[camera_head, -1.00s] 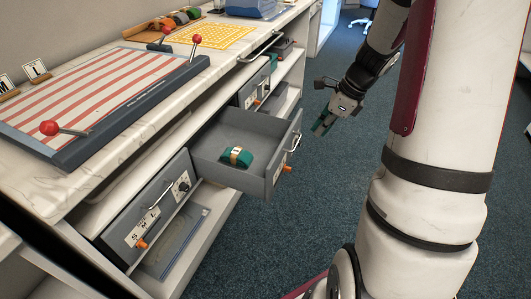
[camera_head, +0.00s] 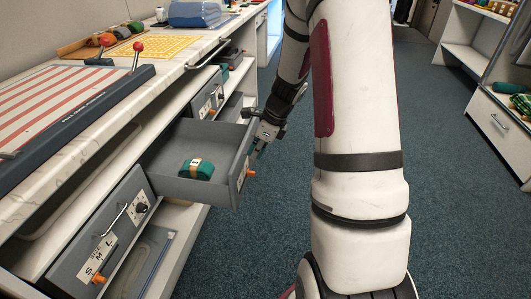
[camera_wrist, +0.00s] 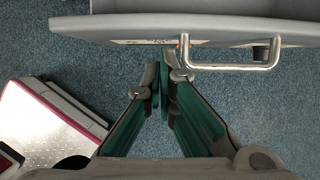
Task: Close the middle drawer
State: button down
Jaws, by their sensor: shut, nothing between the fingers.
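The middle drawer (camera_head: 195,141) is a grey box pulled out from the counter. A green banded bundle (camera_head: 197,169) lies inside it. My gripper (camera_head: 258,150) is shut and empty just outside the drawer's front panel, near its right end in the head view. The shut fingertips (camera_wrist: 160,85) are below the front's edge, left of the handle in that view. Whether they touch the drawer cannot be told.
A nearer drawer (camera_head: 105,235) and a farther drawer (camera_head: 207,98) sit in the same counter, both with labelled fronts. The countertop holds a striped board (camera_head: 50,110) with red-knobbed levers. A white cabinet (camera_head: 497,128) stands at right.

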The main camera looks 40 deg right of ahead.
jog(key=shift+w+a, duration=0.25)
jog(key=shift+w, duration=0.1)
jog(key=shift+w+a, duration=0.1)
jog(key=w+a+p, duration=0.8)
jog(key=w+a, duration=0.6)
jog(key=w, duration=0.4)
jog(key=shift+w+a, duration=0.3)
jog(key=shift+w, duration=0.1)
